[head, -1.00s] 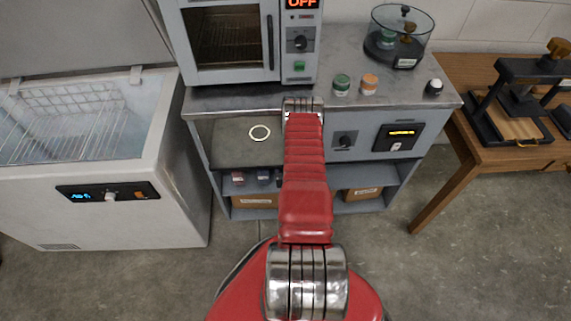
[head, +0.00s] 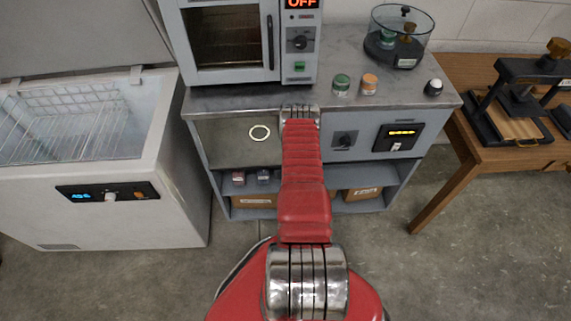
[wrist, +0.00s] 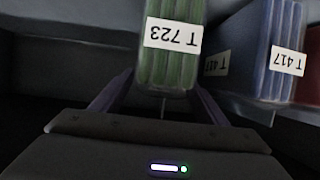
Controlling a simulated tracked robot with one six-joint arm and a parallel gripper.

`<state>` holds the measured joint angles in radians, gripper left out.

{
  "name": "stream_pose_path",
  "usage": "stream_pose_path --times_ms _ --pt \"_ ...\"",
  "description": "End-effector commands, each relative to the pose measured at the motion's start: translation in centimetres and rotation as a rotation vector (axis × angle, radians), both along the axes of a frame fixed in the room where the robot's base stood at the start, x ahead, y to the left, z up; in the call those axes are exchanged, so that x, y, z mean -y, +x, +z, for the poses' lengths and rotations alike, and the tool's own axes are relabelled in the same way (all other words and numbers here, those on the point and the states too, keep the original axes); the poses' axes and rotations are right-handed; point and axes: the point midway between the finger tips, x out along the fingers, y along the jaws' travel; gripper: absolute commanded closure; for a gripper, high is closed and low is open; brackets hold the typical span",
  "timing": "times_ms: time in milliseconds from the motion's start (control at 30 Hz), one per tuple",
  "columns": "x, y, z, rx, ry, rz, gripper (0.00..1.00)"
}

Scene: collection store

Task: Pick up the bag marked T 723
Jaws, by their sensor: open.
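The green bag marked T 723 (wrist: 182,68) hangs into the top of the wrist view, its label upside down there. My gripper (wrist: 162,84) is open and empty. Its two dark fingers show on either side of the bag's near end, the right fingertip partly hidden by the bag. I cannot tell how deep the bag is between the fingers. In the head view my gripper is hidden behind my own red arm, and I cannot make out the green bag there.
A blue bag marked T 417 (wrist: 262,55) stands close to the right, with a red one (wrist: 312,70) beyond. In the head view, a grey cabinet (head: 392,118) carries an oven (head: 228,38) and jars. A chest freezer (head: 130,215) stands left, a wooden table (head: 470,180) right.

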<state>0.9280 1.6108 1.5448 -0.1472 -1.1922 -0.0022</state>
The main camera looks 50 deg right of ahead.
Motion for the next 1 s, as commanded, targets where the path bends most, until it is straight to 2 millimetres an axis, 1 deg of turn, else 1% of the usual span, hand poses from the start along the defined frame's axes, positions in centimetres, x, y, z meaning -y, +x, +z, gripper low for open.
stream_pose_path --times_ms 133,633,1000 --pt "0.38 0.38 -0.21 0.000 0.000 0.000 0.33" --pt "0.37 0.37 -0.20 0.000 0.000 0.000 0.33" --pt "0.37 0.37 -0.21 0.000 0.000 0.000 0.58"
